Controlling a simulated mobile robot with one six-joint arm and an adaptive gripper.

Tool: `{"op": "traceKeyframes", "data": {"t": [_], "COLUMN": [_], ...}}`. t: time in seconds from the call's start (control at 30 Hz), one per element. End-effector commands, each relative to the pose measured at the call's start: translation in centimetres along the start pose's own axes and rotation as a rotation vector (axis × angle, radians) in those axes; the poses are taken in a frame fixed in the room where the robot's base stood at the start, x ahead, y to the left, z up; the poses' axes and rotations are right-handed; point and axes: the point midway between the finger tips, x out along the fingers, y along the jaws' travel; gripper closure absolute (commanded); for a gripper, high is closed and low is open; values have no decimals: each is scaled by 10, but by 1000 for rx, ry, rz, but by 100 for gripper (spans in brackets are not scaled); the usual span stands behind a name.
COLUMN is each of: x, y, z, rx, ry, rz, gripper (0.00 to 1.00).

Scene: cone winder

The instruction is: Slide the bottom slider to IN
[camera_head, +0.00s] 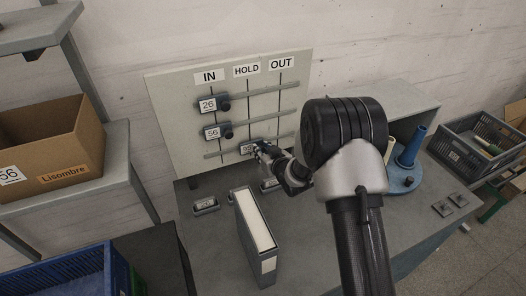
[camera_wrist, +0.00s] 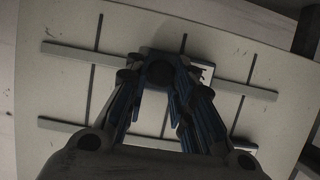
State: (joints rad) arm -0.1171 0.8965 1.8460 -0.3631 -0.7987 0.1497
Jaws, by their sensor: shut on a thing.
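A pale board (camera_head: 175,125) stands at the back of the table with columns marked IN, HOLD and OUT and several horizontal rails. The bottom slider (camera_head: 246,150) is on the lowest rail, at about the HOLD line. My gripper (camera_head: 261,147) reaches it from the right and is shut on its knob. In the wrist view my gripper (camera_wrist: 158,74) has its fingers on both sides of the dark round knob, with part of the slider's pale label (camera_wrist: 208,72) beside it. The top slider (camera_head: 209,105), marked 26, and the middle slider (camera_head: 213,132), marked 56, are both at IN.
A grey binder-like box (camera_head: 255,235) stands on the table in front of the board. A small labelled holder (camera_head: 205,206) is left of it. A blue cone (camera_head: 411,148) stands at the right. A cardboard box (camera_head: 60,150) sits on the left shelf. The lowest rail looks clear toward IN.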

Motion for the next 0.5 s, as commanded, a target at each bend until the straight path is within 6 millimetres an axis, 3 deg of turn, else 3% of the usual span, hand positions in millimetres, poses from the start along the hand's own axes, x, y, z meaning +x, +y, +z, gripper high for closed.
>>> {"op": "traceKeyframes", "data": {"t": [0.3,0.5], "x": [1,0], "y": [-38,-39], "z": [1,0], "rx": [-1,0], "ry": [1,0], "rz": [-2,-1], "gripper": [100,100]}}
